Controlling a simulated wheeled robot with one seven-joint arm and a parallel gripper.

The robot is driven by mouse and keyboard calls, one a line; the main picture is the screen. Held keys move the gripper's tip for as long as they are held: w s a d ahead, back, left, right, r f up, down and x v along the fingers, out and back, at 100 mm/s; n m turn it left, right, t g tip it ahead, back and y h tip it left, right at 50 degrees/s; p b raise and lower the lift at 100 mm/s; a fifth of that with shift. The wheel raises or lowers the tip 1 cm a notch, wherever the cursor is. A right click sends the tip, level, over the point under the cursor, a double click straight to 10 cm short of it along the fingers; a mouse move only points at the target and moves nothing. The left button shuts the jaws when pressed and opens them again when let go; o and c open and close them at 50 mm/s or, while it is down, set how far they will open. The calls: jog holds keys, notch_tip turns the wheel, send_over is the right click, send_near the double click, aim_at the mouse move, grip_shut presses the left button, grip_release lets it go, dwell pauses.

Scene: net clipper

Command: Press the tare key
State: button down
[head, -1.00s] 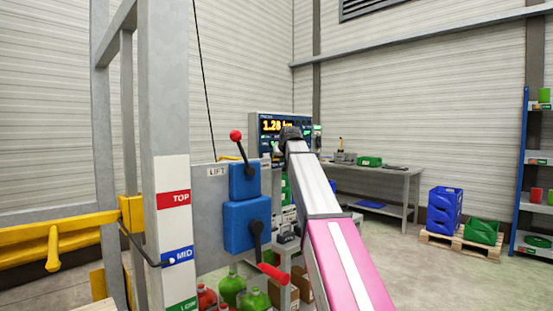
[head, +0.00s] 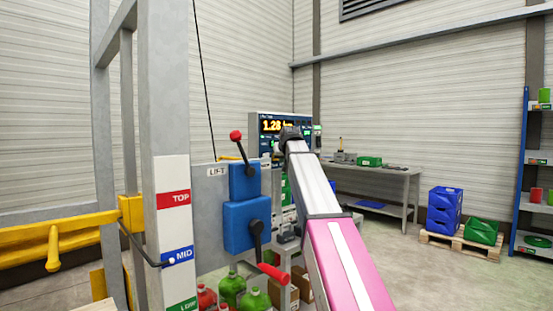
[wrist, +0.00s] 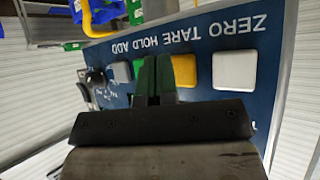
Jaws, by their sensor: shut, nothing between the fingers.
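The scale panel (head: 257,125) stands at the back, its display reading about 1.28, partly covered by my arm. In the wrist view its blue key panel (wrist: 215,115) appears upside down, with labels ZERO, TARE, HOLD and ADD. The yellow key (wrist: 184,70) lines up with TARE. A white key (wrist: 236,70) is to its right, a green key (wrist: 139,72) to its left, and a grey key (wrist: 121,72) further left. My gripper (wrist: 155,75) is shut and empty, its fingertips in front of the gap between green and yellow keys. I cannot tell whether they touch the panel.
A blue lift control box (head: 246,222) with red-tipped levers stands left of my arm, beside a grey post. A workbench (head: 375,168) stands behind. Open floor lies in front of the pallet.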

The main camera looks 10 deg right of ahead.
jog(key=shift+w+a, duration=0.1)
jog(key=shift+w, duration=0.05)
dwell(0.6)
jog(key=shift+w+a, duration=0.15)
jog(key=shift+w, duration=0.05)
jog(key=shift+w+a, duration=0.25)
jog(key=shift+w, duration=0.1)
dwell(0.9)
jog(key=shift+s, duration=0.1)
jog(key=shift+s+d, duration=0.45)
jog(key=shift+s, duration=0.15)
jog(key=shift+d, duration=0.1)
jog(key=s+d, duration=0.1)
jog(key=s, duration=0.1)
jog(key=s+d, duration=0.1)
jog(key=s, duration=0.1)
jog(key=shift+d, duration=0.4)
jog(key=shift+s, duration=0.1)
dwell(0.7)
